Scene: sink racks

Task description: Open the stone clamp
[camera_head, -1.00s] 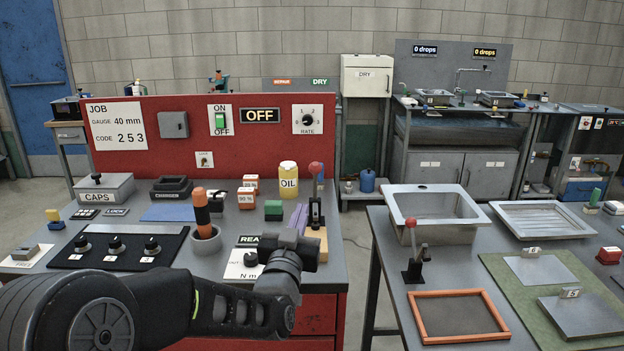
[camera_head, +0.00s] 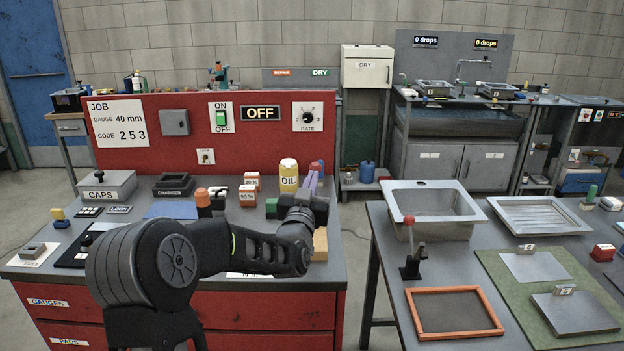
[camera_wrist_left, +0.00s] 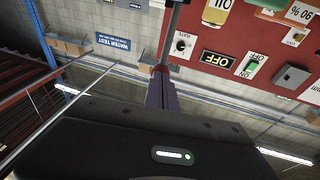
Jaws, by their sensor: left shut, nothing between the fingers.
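The clamp is a lever with a red knob (camera_head: 316,167) at the back right of the red bench, by a tan block (camera_head: 320,243). My left arm hides most of its base. My left gripper (camera_head: 311,183) has purple fingers, closed together with nothing held, and its tips are at the knob. In the left wrist view, which is upside down, the shut fingers (camera_wrist_left: 161,92) point at the red knob (camera_wrist_left: 159,69) and its grey lever (camera_wrist_left: 173,35). I cannot tell whether they touch. My right gripper is not in view.
The OIL bottle (camera_head: 289,175) and small labelled boxes (camera_head: 247,195) stand just left of the gripper. A red panel (camera_head: 150,150) rises behind. A second red-knobbed lever clamp (camera_head: 411,250) stands on the right table beside a metal basin (camera_head: 432,205). A gap separates the benches.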

